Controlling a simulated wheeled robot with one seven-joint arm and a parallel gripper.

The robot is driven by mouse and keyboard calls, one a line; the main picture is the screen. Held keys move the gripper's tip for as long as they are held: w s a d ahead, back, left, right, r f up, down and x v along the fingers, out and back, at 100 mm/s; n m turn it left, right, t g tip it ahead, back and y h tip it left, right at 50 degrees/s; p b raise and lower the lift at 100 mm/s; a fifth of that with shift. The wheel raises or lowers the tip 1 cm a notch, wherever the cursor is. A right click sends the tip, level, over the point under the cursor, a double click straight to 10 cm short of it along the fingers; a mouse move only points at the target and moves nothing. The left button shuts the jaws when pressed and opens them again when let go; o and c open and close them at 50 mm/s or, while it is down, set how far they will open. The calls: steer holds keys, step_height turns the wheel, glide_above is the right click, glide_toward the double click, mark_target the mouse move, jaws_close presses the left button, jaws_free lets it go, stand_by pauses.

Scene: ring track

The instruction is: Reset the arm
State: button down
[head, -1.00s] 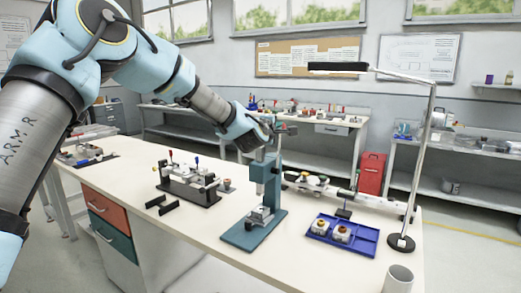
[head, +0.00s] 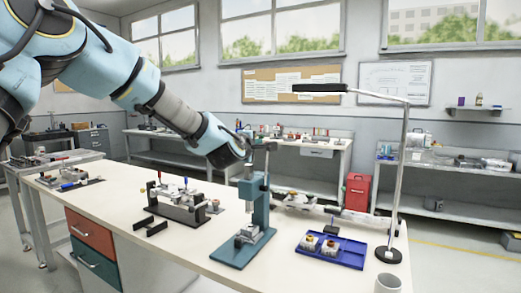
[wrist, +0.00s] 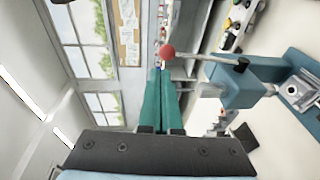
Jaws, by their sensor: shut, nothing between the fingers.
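My gripper shows in the wrist view (wrist: 160,88) as two long green fingers lying shut together with nothing between them. In the head view my arm reaches in from the left, and the dark wrist end hangs just above and left of the blue-green press; the fingers are not clear there. The press (head: 257,208) stands upright on the bench (head: 200,240), with a small metal part on its base. In the wrist view the press's red lever knob (wrist: 167,51) shows close beside the fingertips; I cannot tell whether they touch.
A black fixture (head: 178,208) and black brackets (head: 150,227) stand left of the press.

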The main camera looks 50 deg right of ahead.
steer(key=shift+b+v, duration=0.8)
steer(key=shift+v, duration=1.9)
steer(key=shift+r, duration=0.2)
steer(key=w+a+f+m+y, duration=0.25)
steer(key=w+a+f, duration=0.2)
steer(key=a, duration=0.45)
steer(key=w+a+f+m+y, duration=0.1)
steer(key=w+a+f+y, duration=0.25)
steer(key=a+f, duration=0.45)
steer(key=w+a+f+m+y, duration=0.15)
steer(key=w+a+f, duration=0.3)
steer(key=a, duration=0.65)
steer(key=s+a+f+g+y, duration=0.1)
steer(key=a+f+y, duration=0.1)
steer(key=a, duration=0.7)
steer(key=s+a+f+g+y, duration=0.1)
steer(key=a+f+y, duration=0.15)
steer(key=a, duration=0.55)
steer(key=s+a+f+g+y, duration=0.1)
steer(key=s+a+g, duration=0.1)
steer(key=s+a, duration=0.3)
steer(key=s+a+f+m+g+y, duration=0.1)
steer(key=s+a, duration=0.4)
steer(key=a, duration=0.5)
steer(key=shift+f+g+y, duration=0.4)
steer(key=shift+f, duration=0.15)
